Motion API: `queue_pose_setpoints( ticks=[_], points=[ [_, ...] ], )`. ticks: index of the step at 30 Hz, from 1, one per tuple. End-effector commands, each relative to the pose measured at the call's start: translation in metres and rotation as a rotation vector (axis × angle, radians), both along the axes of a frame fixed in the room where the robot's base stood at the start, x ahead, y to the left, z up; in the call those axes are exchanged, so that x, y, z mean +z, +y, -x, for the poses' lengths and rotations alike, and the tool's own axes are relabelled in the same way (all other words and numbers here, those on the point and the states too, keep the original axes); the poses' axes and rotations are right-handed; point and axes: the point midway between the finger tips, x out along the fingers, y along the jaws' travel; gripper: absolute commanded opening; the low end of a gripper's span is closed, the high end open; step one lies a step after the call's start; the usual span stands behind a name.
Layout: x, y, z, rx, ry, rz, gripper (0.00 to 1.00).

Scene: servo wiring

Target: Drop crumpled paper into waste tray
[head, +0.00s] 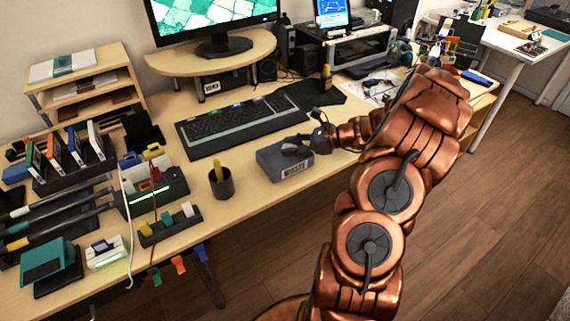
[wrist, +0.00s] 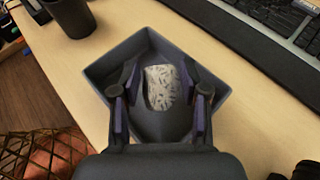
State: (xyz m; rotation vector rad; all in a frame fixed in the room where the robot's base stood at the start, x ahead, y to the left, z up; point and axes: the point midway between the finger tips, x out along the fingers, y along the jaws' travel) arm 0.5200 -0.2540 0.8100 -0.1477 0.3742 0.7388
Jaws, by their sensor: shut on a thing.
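The crumpled paper (wrist: 163,86) is white with dark print and shows in the wrist view between the two fingers of my gripper (wrist: 161,80). My gripper is shut on it. The waste tray (wrist: 212,77) is a grey-blue open box with angled walls. The paper and fingertips are over the inside of the tray; how far above its floor I cannot tell. In the head view the tray (head: 284,165) stands on the desk in front of the keyboard, with a barcode label on its side. My gripper (head: 300,146) is at the tray there, and the paper cannot be made out.
A dark cup (head: 221,183) with a yellow item stands left of the tray. The keyboard (head: 232,125) lies behind it. Racks and a small connector block (head: 170,222) fill the left of the desk. The desk's front edge is close to the tray.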

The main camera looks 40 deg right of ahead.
Motion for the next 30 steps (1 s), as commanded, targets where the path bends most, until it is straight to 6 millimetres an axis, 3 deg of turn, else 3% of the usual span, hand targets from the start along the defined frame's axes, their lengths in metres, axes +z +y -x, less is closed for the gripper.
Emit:
queue_pose_setpoints(
  ticks=[7, 8, 15, 30],
  points=[
    [0.0, 0.0, 0.0, 0.0, 0.0, 0.0, 0.31],
    [0.0, 0.0, 0.0, 0.0, 0.0, 0.0, 0.48],
    [0.0, 0.0, 0.0, 0.0, 0.001, -0.001, 0.73],
    [0.006, -0.01, 0.01, -0.003, -0.002, -0.001, 0.74]
  ],
)
